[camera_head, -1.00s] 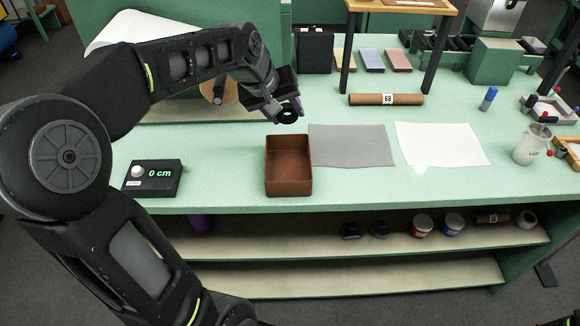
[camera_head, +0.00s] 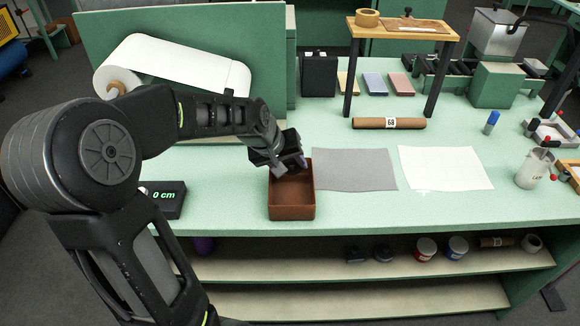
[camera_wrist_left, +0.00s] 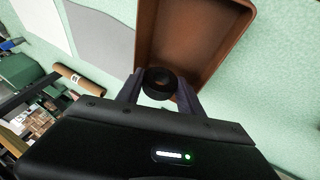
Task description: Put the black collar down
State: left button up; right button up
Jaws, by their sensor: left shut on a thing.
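The black collar (camera_wrist_left: 159,83) is a small dark ring between the two fingers of my left gripper (camera_wrist_left: 160,92) in the left wrist view. My left gripper (camera_head: 289,168) is shut on it. In the head view the gripper is over the back part of the brown open tray (camera_head: 292,212), and the collar is hidden there. In the wrist view the tray (camera_wrist_left: 205,35) lies behind the collar, and its visible floor looks empty. I cannot tell the collar's exact height above the tray floor. My right gripper is not in view.
A grey sheet (camera_head: 354,170) lies just right of the tray, and a white sheet (camera_head: 445,168) lies further right. A brown roll (camera_head: 388,123) marked 68 lies behind them. A black "0 cm" display box (camera_head: 166,199) stands left of the tray, partly behind my arm.

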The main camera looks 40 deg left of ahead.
pick_arm(q)
jog(key=shift+f, duration=0.6)
jog(key=shift+f, duration=0.1)
jog(key=shift+f+b, duration=0.4)
jog(key=shift+b, duration=0.05)
jog(key=shift+f, duration=0.1)
jog(key=o, duration=1.1)
